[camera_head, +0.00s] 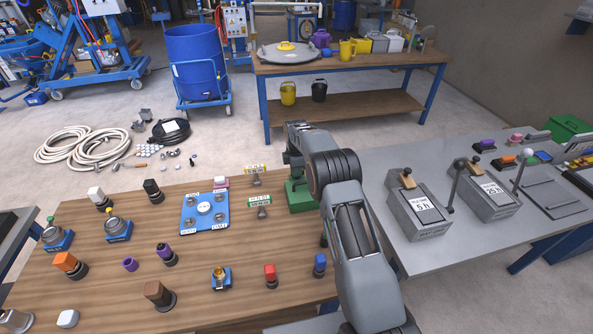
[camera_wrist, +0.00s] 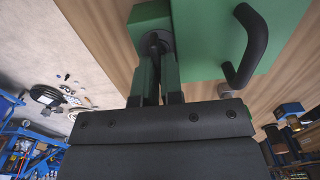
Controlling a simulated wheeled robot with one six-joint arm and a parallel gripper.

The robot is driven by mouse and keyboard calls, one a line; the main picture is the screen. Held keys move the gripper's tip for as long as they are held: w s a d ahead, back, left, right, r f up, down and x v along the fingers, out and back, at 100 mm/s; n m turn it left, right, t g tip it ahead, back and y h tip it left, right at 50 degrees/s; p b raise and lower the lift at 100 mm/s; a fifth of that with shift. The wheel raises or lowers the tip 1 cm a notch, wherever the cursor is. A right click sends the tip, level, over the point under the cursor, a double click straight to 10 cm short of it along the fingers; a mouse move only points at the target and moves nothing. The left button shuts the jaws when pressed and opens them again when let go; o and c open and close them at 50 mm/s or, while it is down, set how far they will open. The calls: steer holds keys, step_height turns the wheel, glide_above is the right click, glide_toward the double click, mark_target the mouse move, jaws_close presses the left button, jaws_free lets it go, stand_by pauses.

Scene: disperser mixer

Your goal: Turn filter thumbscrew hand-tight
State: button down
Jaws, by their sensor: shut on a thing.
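The filter is a green block (camera_wrist: 212,42) with a bent black handle (camera_wrist: 252,45), filling the upper middle and right of the wrist view. In the head view, the green block (camera_head: 301,197) stands at the right end of the wooden table. A small dark round thumbscrew (camera_wrist: 154,40) sits at the left part of the block. My gripper (camera_wrist: 158,60) is shut on it, with the two fingers on either side. The fingers and gripper body hide part of the screw. In the head view my gripper (camera_head: 294,150) is over the block, and the screw cannot be made out there.
The wooden table (camera_head: 185,283) also carries a blue plate (camera_head: 190,222), two small labelled stands and several coloured knobs. A grey table (camera_head: 375,170) with two lever boxes (camera_head: 418,215) is close on the right of my arm. Hoses (camera_head: 80,148) lie on the floor behind.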

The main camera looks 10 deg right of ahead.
steer(key=shift+m, duration=0.4)
steer(key=m+b, duration=0.1)
steer(key=m, duration=0.2)
steer(key=shift+w, duration=0.1)
steer(key=m+b, duration=0.1)
steer(key=m, duration=0.4)
steer(key=shift+w+d+m, duration=0.1)
steer(key=shift+w+m, duration=0.05)
steer(key=shift+m, duration=0.15)
steer(key=m, duration=0.4)
steer(key=shift+d, duration=0.1)
steer(key=shift+d+m, duration=0.1)
steer(key=shift+m, duration=2)
steer(key=c, duration=1.3)
jaws_free()
steer(key=shift+o, duration=0.2)
